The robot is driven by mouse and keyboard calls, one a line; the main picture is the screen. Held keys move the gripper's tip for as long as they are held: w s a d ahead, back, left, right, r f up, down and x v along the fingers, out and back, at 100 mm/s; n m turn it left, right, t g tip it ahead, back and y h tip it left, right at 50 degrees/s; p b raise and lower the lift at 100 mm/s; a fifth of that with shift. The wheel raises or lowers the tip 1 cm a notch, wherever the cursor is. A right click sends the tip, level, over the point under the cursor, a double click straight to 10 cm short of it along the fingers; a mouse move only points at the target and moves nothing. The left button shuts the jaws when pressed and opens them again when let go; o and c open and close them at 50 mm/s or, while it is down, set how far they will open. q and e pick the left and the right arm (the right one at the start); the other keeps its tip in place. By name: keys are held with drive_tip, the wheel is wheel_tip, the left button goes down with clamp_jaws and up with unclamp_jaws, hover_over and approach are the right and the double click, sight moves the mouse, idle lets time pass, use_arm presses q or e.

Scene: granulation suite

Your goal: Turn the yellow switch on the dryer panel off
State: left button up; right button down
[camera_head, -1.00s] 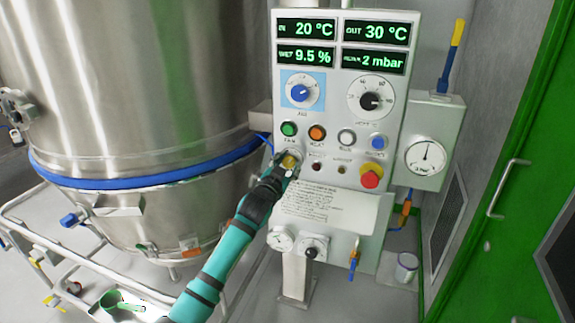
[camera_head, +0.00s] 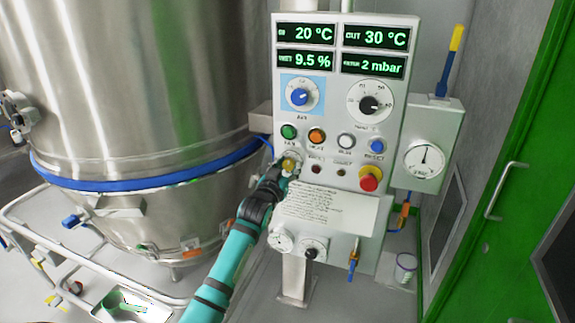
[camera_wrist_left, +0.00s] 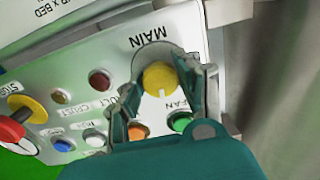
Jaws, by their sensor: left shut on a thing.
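The yellow switch (camera_head: 289,164) sits at the lower left of the grey dryer panel (camera_head: 330,100), below the green button. In the left wrist view the yellow switch (camera_wrist_left: 160,78) is a round knob with a white mark, under the label MAIN. My left gripper (camera_head: 284,168) reaches the panel from below. In the left wrist view its two fingers (camera_wrist_left: 163,85) stand on either side of the knob, shut on it. The white mark points toward the gripper's palm. My right gripper is in neither view.
Green (camera_head: 288,131), orange (camera_head: 317,136), white and blue buttons sit just above the switch. A red stop button (camera_head: 370,179) is to the right. A paper notice (camera_head: 325,208) hangs below. A large steel vessel (camera_head: 130,90) stands to the left, and a green door frame (camera_head: 500,190) to the right.

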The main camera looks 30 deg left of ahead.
use_arm(q)
drive_tip(key=n+p, duration=0.1)
drive_tip(key=n, duration=0.3)
drive_tip(key=shift+n+p, duration=0.3)
drive_tip(key=shift+p, duration=0.05)
drive_tip(key=shift+n+p, duration=0.5)
drive_tip(key=shift+n, duration=1.3)
drive_tip(key=o, duration=1.2)
drive_tip(key=shift+c, duration=0.2)
drive_tip(key=v, duration=1.2)
drive_tip(key=shift+f, duration=0.1)
